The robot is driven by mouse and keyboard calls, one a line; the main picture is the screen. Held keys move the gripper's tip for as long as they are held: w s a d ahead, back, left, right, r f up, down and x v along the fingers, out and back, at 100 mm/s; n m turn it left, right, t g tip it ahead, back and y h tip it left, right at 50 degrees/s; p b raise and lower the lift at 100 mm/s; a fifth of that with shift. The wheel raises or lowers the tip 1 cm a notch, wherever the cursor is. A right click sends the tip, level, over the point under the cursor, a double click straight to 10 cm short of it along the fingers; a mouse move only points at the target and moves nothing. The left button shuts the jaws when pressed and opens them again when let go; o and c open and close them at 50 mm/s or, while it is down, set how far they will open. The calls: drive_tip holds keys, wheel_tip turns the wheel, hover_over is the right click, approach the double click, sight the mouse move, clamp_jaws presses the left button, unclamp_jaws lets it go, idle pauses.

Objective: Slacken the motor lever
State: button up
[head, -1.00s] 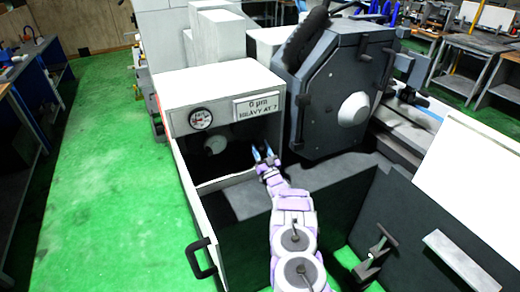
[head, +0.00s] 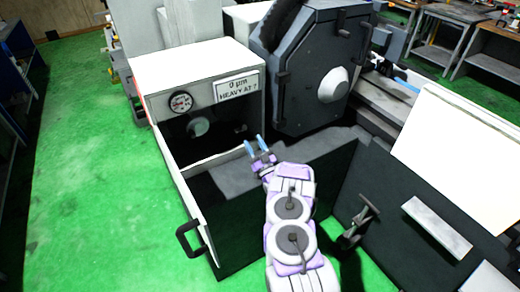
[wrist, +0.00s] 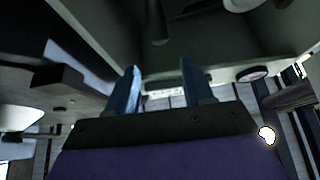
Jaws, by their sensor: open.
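My gripper (head: 257,146) reaches out at the middle of the head view, with two blue fingers apart and nothing between them. It is in front of the grinder's open bay, below and right of the gauge box. In the wrist view the open fingers (wrist: 160,66) point toward the dark machine underside. A dim rod (wrist: 156,20) shows above the fingers in the wrist view.
The white gauge box (head: 205,80) has a dial (head: 181,102) and a dark recess with a round knob (head: 199,126). An open white door with a black handle (head: 190,238) stands at left. The dark wheel guard (head: 318,75) rises behind. Green floor (head: 80,170) is clear at left.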

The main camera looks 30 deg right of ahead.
drive_tip(key=shift+s+d+b, duration=0.15)
drive_tip(key=shift+s+b, duration=1.3)
drive_tip(key=shift+s, duration=1)
drive_tip(key=shift+w+r, duration=0.1)
